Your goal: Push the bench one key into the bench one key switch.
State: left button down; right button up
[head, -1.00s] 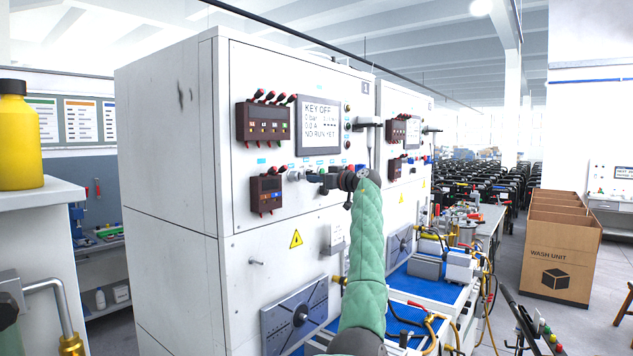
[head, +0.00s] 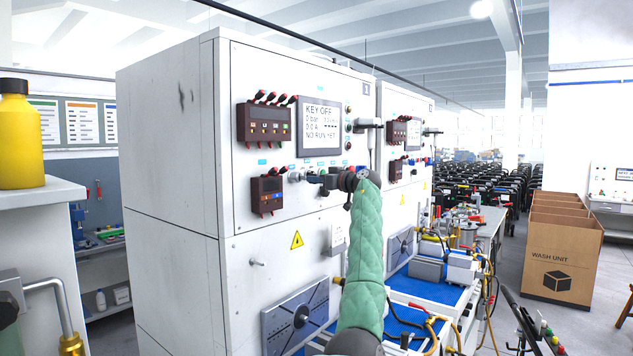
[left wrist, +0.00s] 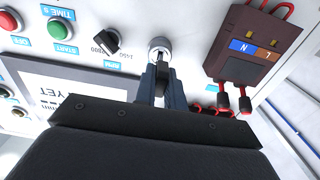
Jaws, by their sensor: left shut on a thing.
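My left gripper (head: 312,177) is at the front panel of the near test bench, at the end of the green-sleeved arm. In the left wrist view its fingers (left wrist: 160,85) are shut on the dark bench one key (left wrist: 160,68). The fingers point at the round silver bench one key switch (left wrist: 160,46), with the key lined up at its face. I cannot tell how deep the key sits. The switch (head: 294,177) is small in the head view. The bench screen (head: 319,126) reads KEY OFF. My right gripper is not in view.
In the left wrist view a black selector knob (left wrist: 106,41) and a green start button (left wrist: 61,29) are left of the switch. A brown terminal block (left wrist: 250,45) with red leads is to the right. A second bench (head: 408,150) stands beyond.

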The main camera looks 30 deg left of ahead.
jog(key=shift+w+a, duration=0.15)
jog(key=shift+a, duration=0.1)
pick_arm(q)
jog(key=shift+a, duration=0.5)
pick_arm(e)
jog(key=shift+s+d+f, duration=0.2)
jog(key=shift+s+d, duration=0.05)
pick_arm(q)
jog(key=shift+w+a+b, duration=0.1)
jog(key=shift+a+b, duration=0.5)
jog(key=shift+a, duration=0.65)
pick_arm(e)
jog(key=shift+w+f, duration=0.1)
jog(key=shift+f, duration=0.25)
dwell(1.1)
pick_arm(q)
jog(key=c, duration=1.4)
grip_release()
